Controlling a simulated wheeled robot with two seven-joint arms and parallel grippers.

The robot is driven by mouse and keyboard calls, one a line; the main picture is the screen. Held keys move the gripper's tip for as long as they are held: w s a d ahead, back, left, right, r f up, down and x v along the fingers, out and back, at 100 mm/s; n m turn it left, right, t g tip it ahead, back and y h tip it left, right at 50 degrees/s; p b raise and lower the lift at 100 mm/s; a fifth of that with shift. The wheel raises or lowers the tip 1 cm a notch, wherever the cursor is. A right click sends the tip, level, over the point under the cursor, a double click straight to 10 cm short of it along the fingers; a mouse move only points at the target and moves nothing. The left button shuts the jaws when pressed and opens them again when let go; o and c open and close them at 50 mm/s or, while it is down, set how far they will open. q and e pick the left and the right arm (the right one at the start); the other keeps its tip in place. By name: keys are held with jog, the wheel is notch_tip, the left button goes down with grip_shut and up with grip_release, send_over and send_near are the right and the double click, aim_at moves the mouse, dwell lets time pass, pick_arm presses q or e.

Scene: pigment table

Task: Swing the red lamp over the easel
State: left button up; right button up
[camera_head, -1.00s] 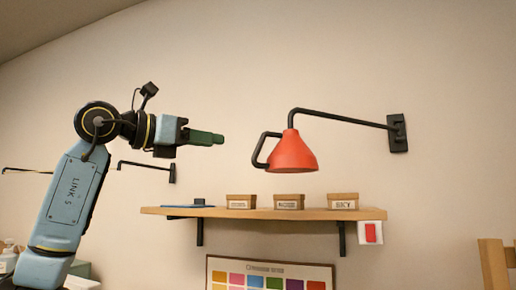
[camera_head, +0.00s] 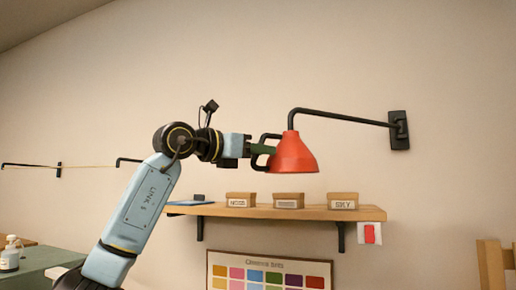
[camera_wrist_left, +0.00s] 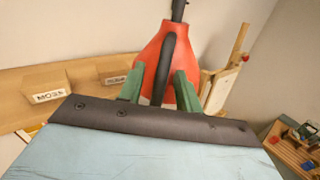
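The red lamp (camera_head: 293,154) hangs from a black wall arm (camera_head: 345,117) above the shelf; its red shade (camera_wrist_left: 160,52) also shows in the left wrist view. A black loop handle (camera_wrist_left: 167,66) is on the shade's left side in the head view. My left gripper (camera_head: 268,149) is at this handle. In the wrist view its two green fingers stand apart with the handle between them, with gaps visible, so it looks open. The wooden easel (camera_head: 491,263) is partly in view at the lower right, and also in the wrist view (camera_wrist_left: 239,43). My right gripper is not in view.
A wooden shelf (camera_head: 365,213) below the lamp carries several small labelled boxes and a dark flat item. A colour chart (camera_head: 270,264) hangs beneath. A red-and-white switch (camera_head: 370,233) is at the shelf's right end. The wall between lamp and easel is clear.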

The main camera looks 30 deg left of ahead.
pick_arm(q)
grip_shut()
dwell(0.3)
